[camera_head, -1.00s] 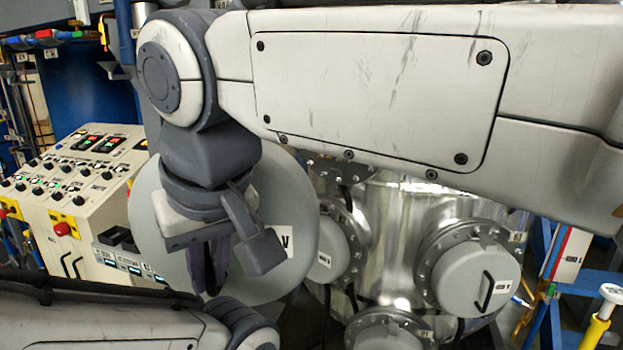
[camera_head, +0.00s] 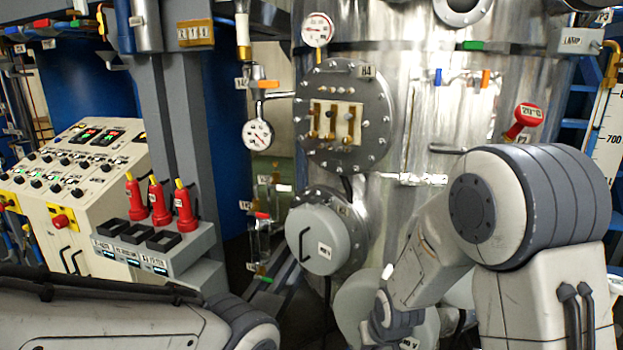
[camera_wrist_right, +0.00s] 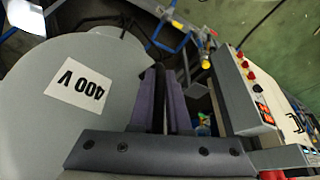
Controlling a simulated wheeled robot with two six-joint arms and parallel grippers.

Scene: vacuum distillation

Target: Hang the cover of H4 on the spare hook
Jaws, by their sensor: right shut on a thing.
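The H4 cover is a light grey disc labelled 400 V, seen close in the right wrist view (camera_wrist_right: 105,60). In the head view it shows low in the middle (camera_head: 352,302), partly behind my right wrist and cut by the bottom edge. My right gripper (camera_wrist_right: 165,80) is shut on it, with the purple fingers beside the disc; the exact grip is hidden. The H4 flange (camera_head: 375,125) on the steel vessel is uncovered and shows brass terminals on a pale plate. I cannot make out the spare hook. My left gripper is outside the views.
A capped port (camera_head: 318,240) sits below H4, left of my right wrist. Red hand tools (camera_head: 160,202) stand by a grey holder (camera_head: 160,245) at left, near a control console (camera_head: 75,185). A gauge (camera_head: 257,135) and red-handled valve (camera_head: 525,117) flank H4.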

